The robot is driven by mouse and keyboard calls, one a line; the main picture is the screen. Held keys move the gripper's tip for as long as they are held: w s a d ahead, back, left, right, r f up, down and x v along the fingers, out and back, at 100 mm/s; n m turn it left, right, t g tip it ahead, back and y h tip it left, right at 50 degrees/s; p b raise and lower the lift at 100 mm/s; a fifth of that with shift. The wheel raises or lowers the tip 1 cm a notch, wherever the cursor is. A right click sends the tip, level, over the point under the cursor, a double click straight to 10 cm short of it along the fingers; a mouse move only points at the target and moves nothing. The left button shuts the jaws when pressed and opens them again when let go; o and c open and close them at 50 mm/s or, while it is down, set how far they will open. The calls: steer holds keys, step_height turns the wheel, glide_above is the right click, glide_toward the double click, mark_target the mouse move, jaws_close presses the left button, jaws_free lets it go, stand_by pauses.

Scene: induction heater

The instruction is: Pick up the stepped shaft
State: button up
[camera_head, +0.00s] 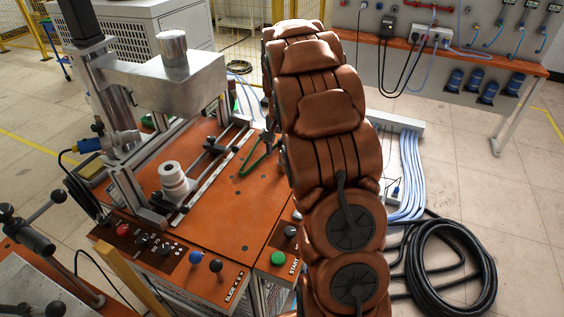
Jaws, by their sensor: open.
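The stepped shaft (172,181) looks like a pale stepped cylinder, narrower at the top. My gripper (259,158) shows only in part, as a dark and green finger at the left edge of my own brown arm. It is open and sits up and to the right of the shaft in the picture, apart from it. The rest of the gripper is hidden behind the arm.
A grey press head with a metal cylinder (173,54) overhangs the rails behind the shaft. Control knobs and buttons (195,257) line the front edge. A coiled black hose (450,270) lies on the floor at right. A wall bench (500,62) stands behind.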

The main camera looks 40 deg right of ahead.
mark_target(282, 163)
steer(key=shift+s+f+p, duration=0.2)
steer(key=shift+f+p, duration=0.55)
steer(key=shift+f, duration=0.55)
steer(key=shift+s+f+p, duration=0.2)
steer(key=shift+f+p, duration=0.55)
steer(key=shift+f, duration=1.05)
jaws_close()
